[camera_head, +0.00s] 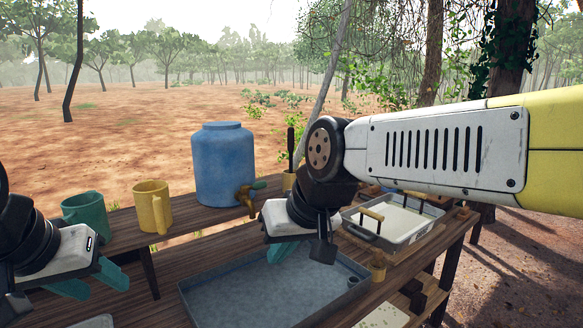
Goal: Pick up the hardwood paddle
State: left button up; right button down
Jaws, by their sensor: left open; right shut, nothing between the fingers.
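I cannot clearly make out the hardwood paddle. A dark upright handle (290,148) rises from a small tan holder (289,182) behind my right gripper; I cannot tell whether it belongs to the paddle. My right gripper (283,251) is shut and empty, its teal fingertips pointing down over the back part of the grey-blue basin (212,313). My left gripper (90,281) is open and empty at the left, with its teal fingers apart, near the left part of the wooden table. My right arm hides part of the table's back right.
A blue barrel (222,160) with a tap stands at the back. A yellow mug (152,207) and a green mug (86,214) stand left of it. A grey tray (387,243) of white liquid with wooden-handled bars is at right. A small wooden jar (378,268) stands beside the basin.

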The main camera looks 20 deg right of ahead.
aim_at(290, 130)
jog(key=k+l+z, duration=0.1)
jog(key=l+z, duration=0.3)
jog(key=l, duration=0.45)
jog(key=u, duration=2.1)
jog(key=z, duration=2.1)
